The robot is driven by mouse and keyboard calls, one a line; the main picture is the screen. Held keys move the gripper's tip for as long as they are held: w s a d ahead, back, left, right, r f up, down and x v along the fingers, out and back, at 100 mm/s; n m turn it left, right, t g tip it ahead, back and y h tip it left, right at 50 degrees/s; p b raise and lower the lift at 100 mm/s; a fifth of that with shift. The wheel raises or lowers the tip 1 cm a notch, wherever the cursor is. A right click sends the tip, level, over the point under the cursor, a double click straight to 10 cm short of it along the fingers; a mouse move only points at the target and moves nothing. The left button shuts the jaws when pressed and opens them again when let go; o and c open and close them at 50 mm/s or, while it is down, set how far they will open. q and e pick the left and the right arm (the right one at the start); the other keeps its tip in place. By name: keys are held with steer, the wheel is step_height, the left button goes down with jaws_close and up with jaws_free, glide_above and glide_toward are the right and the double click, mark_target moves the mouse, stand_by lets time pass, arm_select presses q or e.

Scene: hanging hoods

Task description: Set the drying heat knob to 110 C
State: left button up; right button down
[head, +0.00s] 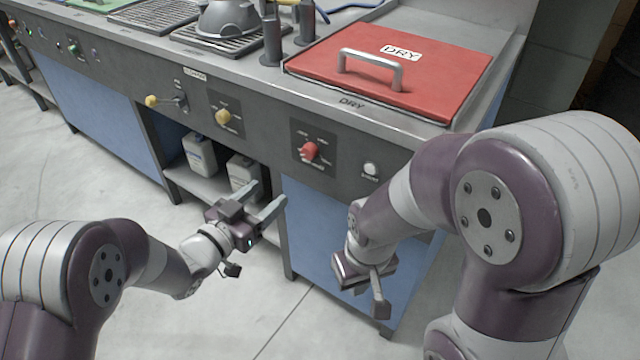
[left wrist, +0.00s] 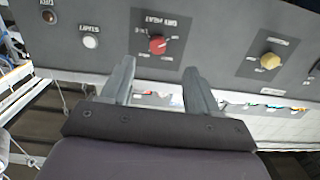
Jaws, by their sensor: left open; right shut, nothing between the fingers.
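The red knob (head: 309,151) sits on a dark label plate on the grey front panel, below the red DRY lid. It also shows in the left wrist view (left wrist: 157,45), upside down under the heat lettering, just beyond and between the fingertips. Its scale marks are too small to read, so I cannot tell its setting. My left gripper (head: 268,196) is open and empty, in front of the panel, below and left of the red knob and apart from it. Its two fingers show in the left wrist view (left wrist: 159,70). My right gripper (head: 380,306) is shut and empty, low before the blue cabinet door.
A yellow knob (head: 222,116) is left of the red one, and a white button (head: 370,169) is to its right. The red DRY lid (head: 400,60) with its handle lies above. White jugs (head: 200,155) stand on the open shelf. The floor in front is clear.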

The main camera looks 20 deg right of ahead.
mark_target(306, 155)
arm_select(q)
steer(key=shift+h, duration=0.3)
steer(key=b+x, duration=0.1)
steer(key=x, duration=0.3)
steer(key=b+x, duration=0.1)
steer(key=x, duration=0.3)
steer(key=b+x, duration=0.1)
steer(key=x, duration=0.3)
steer(key=shift+w+r+b, duration=0.1)
steer(key=shift+r+b, duration=0.3)
steer(key=shift+w+d+r, duration=0.1)
steer(key=shift+w+d, duration=0.15)
steer(key=shift+d, duration=0.05)
steer(key=shift+c, duration=0.2)
steer(key=c, duration=1)
